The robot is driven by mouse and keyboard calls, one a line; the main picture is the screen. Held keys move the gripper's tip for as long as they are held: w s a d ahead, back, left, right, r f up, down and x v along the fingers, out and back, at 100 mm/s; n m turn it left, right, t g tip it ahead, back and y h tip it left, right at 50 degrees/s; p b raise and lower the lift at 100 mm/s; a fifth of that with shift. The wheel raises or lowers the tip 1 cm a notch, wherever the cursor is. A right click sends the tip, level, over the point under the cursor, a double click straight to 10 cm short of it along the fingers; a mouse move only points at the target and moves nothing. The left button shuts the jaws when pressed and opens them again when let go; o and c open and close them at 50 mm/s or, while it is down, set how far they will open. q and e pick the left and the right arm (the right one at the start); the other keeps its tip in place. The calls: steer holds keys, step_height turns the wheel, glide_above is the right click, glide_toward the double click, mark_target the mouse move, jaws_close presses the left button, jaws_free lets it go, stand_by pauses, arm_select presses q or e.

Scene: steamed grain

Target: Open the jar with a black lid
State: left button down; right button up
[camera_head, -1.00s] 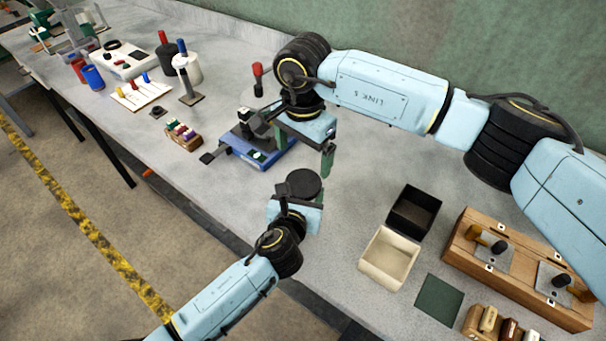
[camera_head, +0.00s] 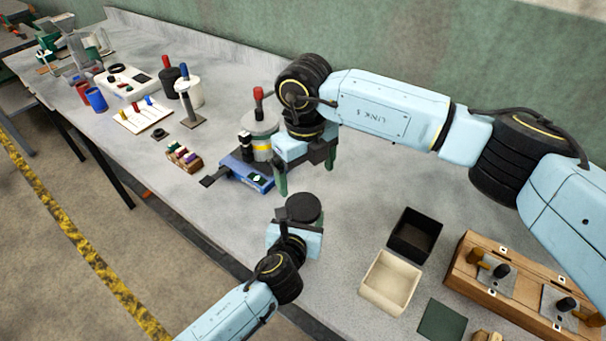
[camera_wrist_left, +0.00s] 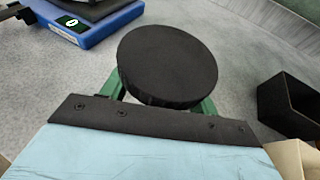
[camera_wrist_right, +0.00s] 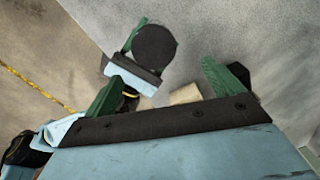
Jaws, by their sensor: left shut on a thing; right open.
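The black lid (camera_head: 304,208) shows as a round disc at my left gripper (camera_head: 299,222). In the left wrist view the lid (camera_wrist_left: 168,66) sits between the green fingers, which are shut on the jar below it. The jar's body is hidden under the lid. The lid also shows in the right wrist view (camera_wrist_right: 155,48). My right gripper (camera_head: 304,178) is open and empty, above and behind the lid in the head view. Its green fingers are spread wide in the right wrist view (camera_wrist_right: 160,85), with the lid beyond them.
A blue device (camera_head: 246,172) with a grey cylinder stands left of my right gripper. A black box (camera_head: 415,234) and a cream box (camera_head: 389,281) stand to the right. A wooden rack (camera_head: 520,285) and a dark green mat (camera_head: 442,319) lie at lower right.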

mark_target(303, 206)
steer(key=m, duration=0.9)
steer(key=f+m, duration=0.1)
steer(key=m, duration=0.4)
steer(key=shift+s+a, duration=0.2)
steer(key=shift+a, duration=0.15)
steer(key=shift+f, duration=4)
steer(key=c, duration=1)
steer(key=n, duration=0.4)
steer(key=shift+n, duration=0.3)
steer(key=n, duration=0.5)
